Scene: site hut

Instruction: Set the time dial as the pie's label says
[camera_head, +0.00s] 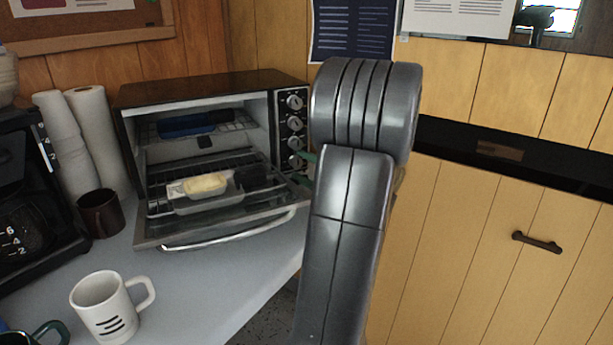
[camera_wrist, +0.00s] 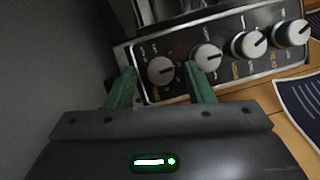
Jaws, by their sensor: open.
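The toaster oven (camera_head: 210,88) stands on the counter with its door down. A column of knobs runs down its right-hand panel. A pale pie (camera_head: 205,184) sits in a light tray in the oven opening; any label on it is too small to read. In the wrist view the knobs form a row, and the end knob (camera_wrist: 161,71) at the left lies between the green fingers of my gripper (camera_wrist: 160,78). The fingers are open, one on either side of it; I cannot tell whether they touch it. In the head view my arm hides most of the gripper.
The lowered glass door (camera_head: 220,228) juts out over the counter. A white mug (camera_head: 103,306) and a dark brown mug (camera_head: 100,214) stand left of it, near paper rolls (camera_head: 95,135) and a black coffee maker (camera_head: 35,180). A dark blue notice (camera_head: 352,30) hangs behind my arm.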

